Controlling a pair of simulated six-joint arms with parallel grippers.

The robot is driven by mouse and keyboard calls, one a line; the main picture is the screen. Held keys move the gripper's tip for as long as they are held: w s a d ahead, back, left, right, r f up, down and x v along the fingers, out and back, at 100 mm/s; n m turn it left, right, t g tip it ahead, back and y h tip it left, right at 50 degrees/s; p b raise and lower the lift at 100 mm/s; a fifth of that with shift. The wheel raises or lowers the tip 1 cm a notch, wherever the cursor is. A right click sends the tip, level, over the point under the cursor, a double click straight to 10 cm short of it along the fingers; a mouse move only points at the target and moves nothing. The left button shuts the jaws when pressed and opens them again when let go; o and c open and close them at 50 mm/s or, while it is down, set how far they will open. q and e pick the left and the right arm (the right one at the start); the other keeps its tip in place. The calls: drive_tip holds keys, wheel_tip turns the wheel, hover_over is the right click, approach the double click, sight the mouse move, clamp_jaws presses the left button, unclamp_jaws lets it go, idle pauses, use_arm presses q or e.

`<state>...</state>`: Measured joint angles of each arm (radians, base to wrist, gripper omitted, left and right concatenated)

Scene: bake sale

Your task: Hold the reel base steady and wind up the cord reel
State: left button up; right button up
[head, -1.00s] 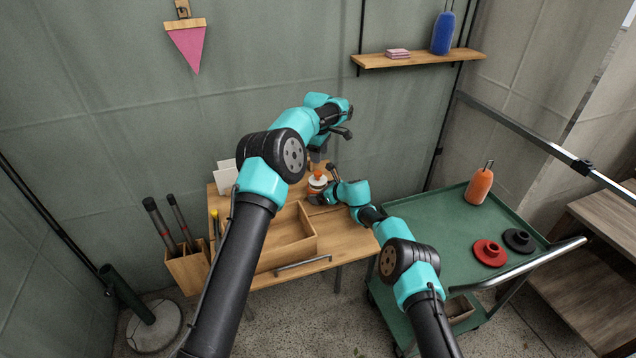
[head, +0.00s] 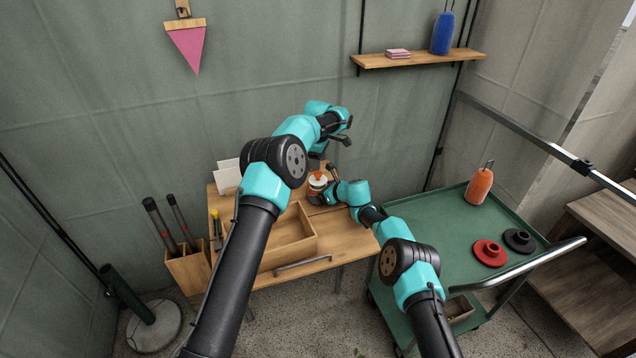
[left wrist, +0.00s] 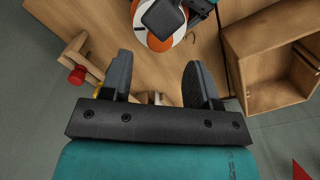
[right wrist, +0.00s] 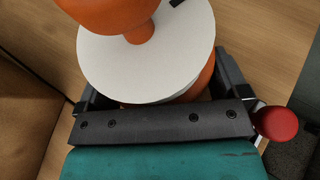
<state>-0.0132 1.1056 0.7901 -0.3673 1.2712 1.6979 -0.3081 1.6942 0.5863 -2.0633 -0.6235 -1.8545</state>
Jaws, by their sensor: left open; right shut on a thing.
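The cord reel (head: 317,184) stands on the wooden table, with an orange top and a white disc. In the right wrist view its white disc (right wrist: 185,55) and orange hub (right wrist: 110,15) are close up. My right gripper (right wrist: 158,88) is shut on the orange base under the disc. My left gripper (head: 316,163) is open and empty, close to the reel in the head view. In the left wrist view the reel (left wrist: 178,38) lies beyond the open fingers (left wrist: 155,75), partly hidden by a dark part. The grip's contact is mostly hidden by the disc.
An open wooden tray (head: 308,240) sits at the table front, left of my right arm. White cards (head: 227,178) stand at the back left. A red knob (right wrist: 277,122) is beside my right gripper. A green cart (head: 425,222) stands right.

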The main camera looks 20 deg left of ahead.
sight(318, 172)
use_arm(q)
drive_tip(key=shift+f, duration=2.85)
drive_tip(key=shift+c, duration=0.2)
drive_tip(key=c, duration=0.6)
drive_tip(key=m, duration=0.4)
drive_tip(key=shift+d, duration=0.1)
